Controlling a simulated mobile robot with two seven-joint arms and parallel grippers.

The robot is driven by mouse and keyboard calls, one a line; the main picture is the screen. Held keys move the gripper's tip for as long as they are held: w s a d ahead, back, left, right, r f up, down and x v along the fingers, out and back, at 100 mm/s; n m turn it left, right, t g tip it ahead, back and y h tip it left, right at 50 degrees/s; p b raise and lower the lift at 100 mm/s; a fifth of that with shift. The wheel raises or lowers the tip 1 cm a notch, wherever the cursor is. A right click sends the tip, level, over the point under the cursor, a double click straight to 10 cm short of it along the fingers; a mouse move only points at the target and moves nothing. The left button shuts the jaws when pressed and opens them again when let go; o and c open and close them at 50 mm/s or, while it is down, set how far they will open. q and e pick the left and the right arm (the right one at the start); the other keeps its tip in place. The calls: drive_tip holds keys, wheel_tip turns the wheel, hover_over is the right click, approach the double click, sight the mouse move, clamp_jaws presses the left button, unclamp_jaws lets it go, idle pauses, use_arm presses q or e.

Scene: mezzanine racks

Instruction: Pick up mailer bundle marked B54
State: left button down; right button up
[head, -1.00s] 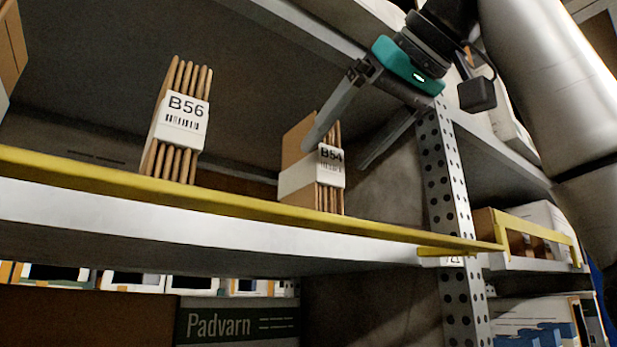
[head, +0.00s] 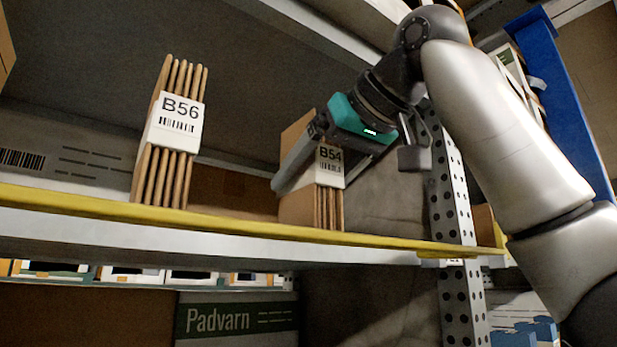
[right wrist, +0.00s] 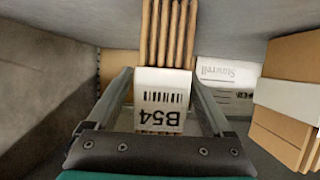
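The mailer bundle marked B54 (head: 329,206) stands upright on the shelf, a stack of brown mailers with a white labelled band. My right gripper (head: 318,182) is open around it, one finger on each side. In the right wrist view the bundle (right wrist: 160,98) sits between the two open fingers (right wrist: 165,95), with a gap on each side. The B54 label faces the gripper's palm. My left gripper is in neither view.
The bundle marked B56 (head: 172,135) stands on the same shelf to the left. A yellow lip (head: 200,221) runs along the shelf's front edge. A perforated grey post (head: 452,210) stands to the right. A Padvarn box (head: 235,318) is on the shelf below.

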clamp_jaws()
idle(0.5)
drive_tip(key=shift+r, duration=0.2)
